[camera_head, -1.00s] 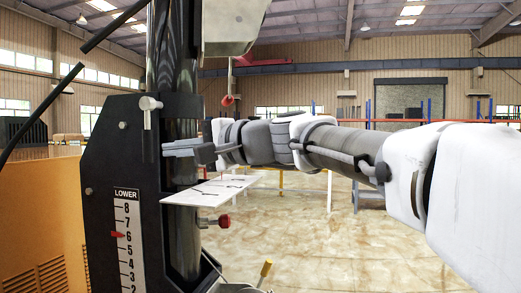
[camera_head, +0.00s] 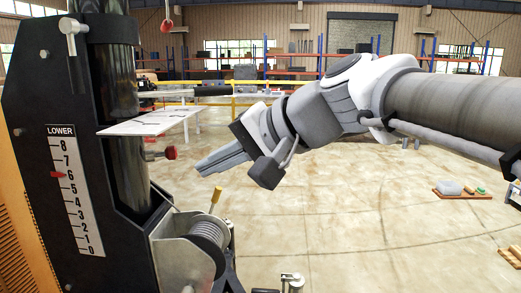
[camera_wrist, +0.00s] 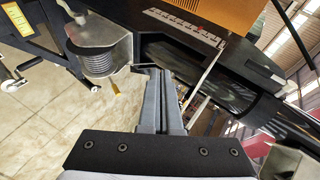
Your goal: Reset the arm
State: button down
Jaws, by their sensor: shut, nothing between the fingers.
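My gripper (camera_head: 222,160) is shut and empty in the head view, to the right of the light tower's black mast frame (camera_head: 40,130). Its fingers point left and slightly down, apart from the tower. In the wrist view my gripper (camera_wrist: 161,80) shows its two fingers together, with the winch drum (camera_wrist: 95,58) to the left. The winch (camera_head: 205,245) has a yellow-handled lever (camera_head: 216,196) standing up from it. A red knob (camera_head: 170,153) sticks out of the mast below a white plate (camera_head: 140,122).
Shelves (camera_head: 290,65) stand far back. Small items on a board (camera_head: 455,190) lie at the right. The floor between is clear.

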jog(key=s+d+f+n+h, duration=0.1)
jog(key=s+d+f+h, duration=0.45)
jog(key=d+f, duration=0.45)
jog(key=s+d+f+n+h, duration=0.1)
jog(key=s+d+f+h, duration=0.4)
jog(key=d+f, duration=0.55)
notch_tip(320, 180, up, 19)
jog(key=s+d+p, duration=0.1)
jog(key=p, duration=1.7)
jog(key=shift+s+f, duration=0.15)
jog(key=shift+f, duration=0.05)
